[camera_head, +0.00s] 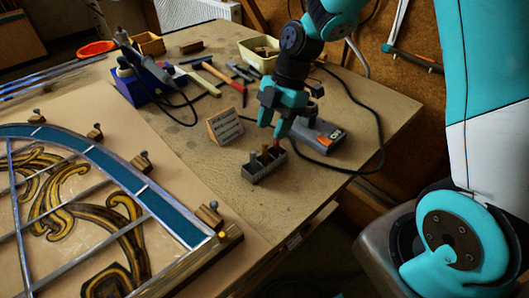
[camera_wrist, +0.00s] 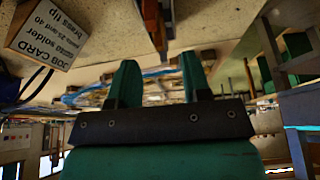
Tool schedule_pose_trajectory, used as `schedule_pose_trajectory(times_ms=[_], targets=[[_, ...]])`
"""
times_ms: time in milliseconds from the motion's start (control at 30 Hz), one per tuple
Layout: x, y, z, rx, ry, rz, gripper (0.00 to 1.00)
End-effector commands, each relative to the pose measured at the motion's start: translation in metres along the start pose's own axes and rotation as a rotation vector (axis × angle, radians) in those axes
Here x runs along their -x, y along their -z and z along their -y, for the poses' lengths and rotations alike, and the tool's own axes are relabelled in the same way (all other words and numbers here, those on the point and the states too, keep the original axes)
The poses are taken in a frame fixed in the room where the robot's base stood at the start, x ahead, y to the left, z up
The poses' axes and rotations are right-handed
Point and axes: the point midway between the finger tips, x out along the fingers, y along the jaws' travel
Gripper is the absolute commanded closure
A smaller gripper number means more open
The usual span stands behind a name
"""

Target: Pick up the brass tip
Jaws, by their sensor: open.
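A small grey holder block (camera_head: 262,173) stands on the bench with a few upright tips in it. One is grey (camera_head: 253,157), one is coppery brown (camera_head: 265,155), and one is darker (camera_head: 276,149); I cannot tell surely which is brass. My gripper (camera_head: 273,127) is open and points down just above the holder, with nothing seen between its fingers. In the wrist view the fingers (camera_wrist: 159,68) are apart, and a brownish upright piece (camera_wrist: 151,14) shows at the top edge, beyond them.
A job card (camera_head: 225,125) naming a brass tip stands left of the holder; a grey and orange box (camera_head: 318,135) lies right. The leaded panel (camera_head: 90,200) fills the left.

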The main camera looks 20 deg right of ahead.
Motion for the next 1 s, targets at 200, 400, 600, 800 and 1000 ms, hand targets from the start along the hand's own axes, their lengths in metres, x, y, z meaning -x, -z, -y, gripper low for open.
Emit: schedule_pose_trajectory(times_ms=[200,400,600,800,1000], targets=[[-0.016,0.002,0.0,0.001,0.004,-0.002,0.56],[-0.046,0.002,-0.001,0.001,0.005,-0.001,0.56],[-0.061,0.002,-0.002,0.003,0.001,0.0,0.56],[-0.062,0.001,-0.002,0.002,0.0,0.0,0.61],[-0.061,0.001,-0.002,0.002,0.0,0.0,1.0]])
